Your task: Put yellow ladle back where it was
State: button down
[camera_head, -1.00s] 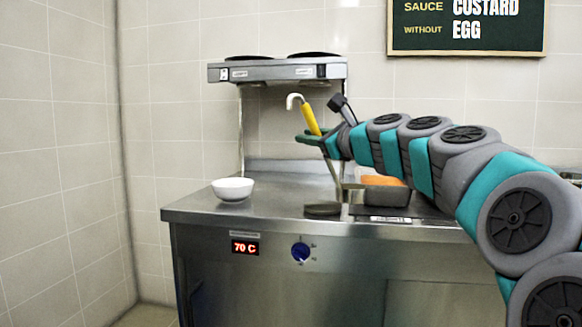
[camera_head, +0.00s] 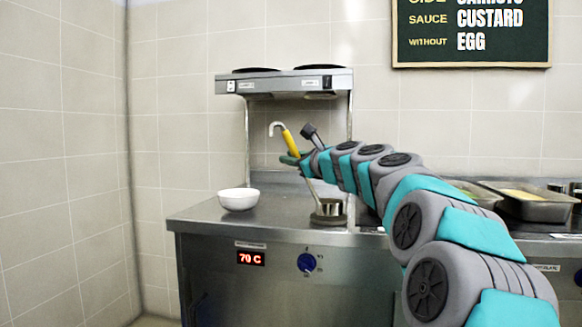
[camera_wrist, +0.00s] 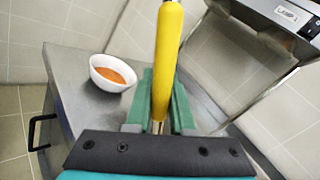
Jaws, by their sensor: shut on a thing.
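The yellow ladle has a yellow handle (camera_head: 289,143) with a hooked top end and a thin metal shaft running down to the right. My gripper (camera_head: 292,159) is shut on the handle and holds the ladle tilted over the counter. In the wrist view the handle (camera_wrist: 168,50) stands between the green fingers of my gripper (camera_wrist: 160,98). A metal cup (camera_head: 331,207), apparently the ladle's, shows at the dark round piece (camera_head: 328,219) on the counter. I cannot tell whether it is in, on or above that piece.
A white bowl (camera_head: 238,199) stands on the steel counter's left; orange contents show in the wrist view (camera_wrist: 112,74). A raised shelf with two dark plates (camera_head: 284,82) stands behind. Pans (camera_head: 535,203) sit at the right. The counter between bowl and round piece is clear.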

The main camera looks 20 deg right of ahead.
jog(key=shift+f, duration=0.65)
jog(key=c, duration=0.8)
grip_release()
jog(key=s, duration=0.4)
jog(key=s+d, duration=0.1)
jog(key=s, duration=0.3)
jog(key=s+d, duration=0.1)
jog(key=s, duration=0.2)
jog(key=shift+s+d, duration=0.15)
jog(key=shift+s, duration=0.25)
